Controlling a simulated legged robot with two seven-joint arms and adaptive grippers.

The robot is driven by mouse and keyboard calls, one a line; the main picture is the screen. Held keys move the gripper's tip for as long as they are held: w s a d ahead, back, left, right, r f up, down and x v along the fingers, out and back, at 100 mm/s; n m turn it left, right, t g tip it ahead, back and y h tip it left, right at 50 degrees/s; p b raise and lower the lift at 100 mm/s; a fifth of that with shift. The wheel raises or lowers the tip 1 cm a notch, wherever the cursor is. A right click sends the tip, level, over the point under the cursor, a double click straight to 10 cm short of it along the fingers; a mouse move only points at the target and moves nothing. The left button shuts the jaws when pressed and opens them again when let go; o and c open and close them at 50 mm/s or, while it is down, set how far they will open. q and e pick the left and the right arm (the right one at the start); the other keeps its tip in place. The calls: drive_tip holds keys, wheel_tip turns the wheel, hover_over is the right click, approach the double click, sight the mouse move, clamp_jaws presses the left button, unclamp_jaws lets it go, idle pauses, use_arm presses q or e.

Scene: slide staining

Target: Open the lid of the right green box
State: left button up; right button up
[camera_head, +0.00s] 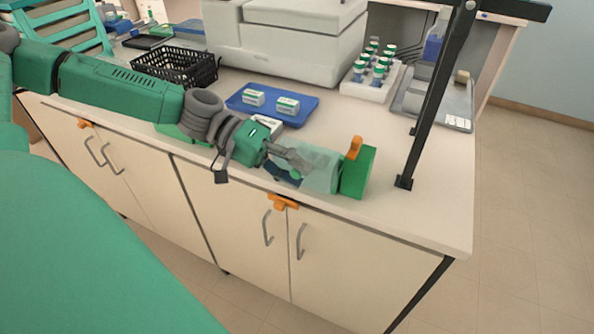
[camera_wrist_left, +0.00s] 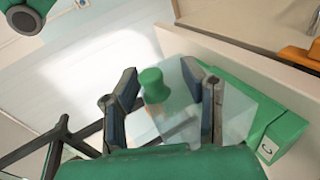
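The right green box (camera_head: 358,172) stands near the table's front edge, with an orange piece (camera_head: 354,148) on top. A clear, see-through part (camera_head: 320,168) extends left from its green end. In the left wrist view, the green part (camera_wrist_left: 245,108) lies right of the fingers, and a green knob (camera_wrist_left: 153,84) shows between them by the clear panel. My left gripper (camera_head: 288,166) is at the clear part's left end; in the wrist view its fingers (camera_wrist_left: 160,76) are apart, one on each side of the knob. I cannot tell whether they touch it. My right gripper is not in view.
A blue tray (camera_head: 240,104) with small boxes lies behind the gripper. A black basket (camera_head: 175,68), a white machine (camera_head: 290,50) and a vial rack (camera_head: 367,88) stand farther back. A black post (camera_head: 430,110) rises right of the box. Another green piece (camera_head: 180,132) shows under my arm.

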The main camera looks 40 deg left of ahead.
use_arm(q)
drive_tip(key=shift+d+r, duration=0.1)
drive_tip(key=shift+r, duration=0.05)
drive_tip(key=shift+a+r, duration=0.2)
drive_tip(key=shift+a, duration=0.05)
drive_tip(key=shift+s+a+r, duration=0.15)
drive_tip(key=shift+a+r, duration=0.05)
drive_tip(key=shift+a, duration=0.4)
drive_tip(key=shift+s+a+r, duration=0.1)
drive_tip(key=shift+s+a, duration=0.3)
drive_tip(key=shift+a, duration=0.15)
drive_tip(key=v, duration=0.9)
drive_tip(key=shift+w, duration=0.15)
